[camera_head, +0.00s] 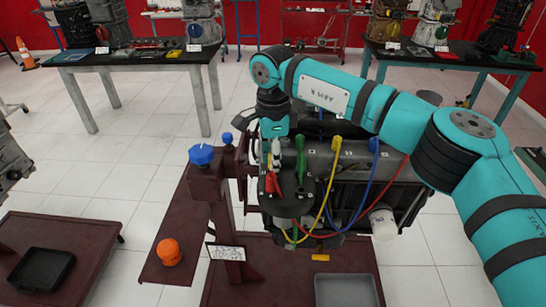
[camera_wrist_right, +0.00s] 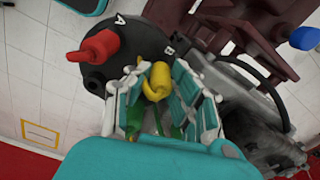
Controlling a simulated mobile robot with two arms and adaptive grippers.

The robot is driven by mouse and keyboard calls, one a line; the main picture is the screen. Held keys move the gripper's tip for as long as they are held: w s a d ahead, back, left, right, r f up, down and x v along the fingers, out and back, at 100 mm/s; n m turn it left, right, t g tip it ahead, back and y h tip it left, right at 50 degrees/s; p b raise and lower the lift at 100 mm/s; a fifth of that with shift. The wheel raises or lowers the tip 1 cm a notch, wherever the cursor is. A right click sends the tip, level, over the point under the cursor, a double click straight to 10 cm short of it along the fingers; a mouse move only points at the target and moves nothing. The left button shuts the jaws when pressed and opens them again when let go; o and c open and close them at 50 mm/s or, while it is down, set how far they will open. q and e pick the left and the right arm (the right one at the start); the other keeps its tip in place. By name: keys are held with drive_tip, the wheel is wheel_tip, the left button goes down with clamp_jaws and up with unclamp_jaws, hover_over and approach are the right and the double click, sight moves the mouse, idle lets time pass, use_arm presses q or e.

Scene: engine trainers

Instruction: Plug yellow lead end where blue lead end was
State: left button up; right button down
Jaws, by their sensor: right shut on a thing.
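My right gripper (camera_head: 275,157) is low over the black distributor cap (camera_head: 290,207). In the right wrist view its fingers (camera_wrist_right: 158,90) are shut around the yellow lead end (camera_wrist_right: 158,76). The cap (camera_wrist_right: 135,48), marked A and B, is close beyond it; I cannot tell whether the yellow end touches it. A red lead end (camera_wrist_right: 95,47) sits on the cap near a bare black tower (camera_wrist_right: 95,82). Green (camera_wrist_right: 135,118) shows behind the fingers. In the head view, green (camera_head: 300,150), yellow (camera_head: 336,147) and blue (camera_head: 374,147) boots stand in a row on the engine. The blue lead's other end is unclear. My left gripper is out of view.
The maroon engine stand has a blue knob (camera_head: 201,154) beside the cap and an orange object (camera_head: 169,252) on its base. Yellow, blue and red wires loop below the cap. A grey tray (camera_head: 345,292) lies below. Tables with other engines stand behind.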

drive_tip(key=c, duration=1.1)
unclamp_jaws()
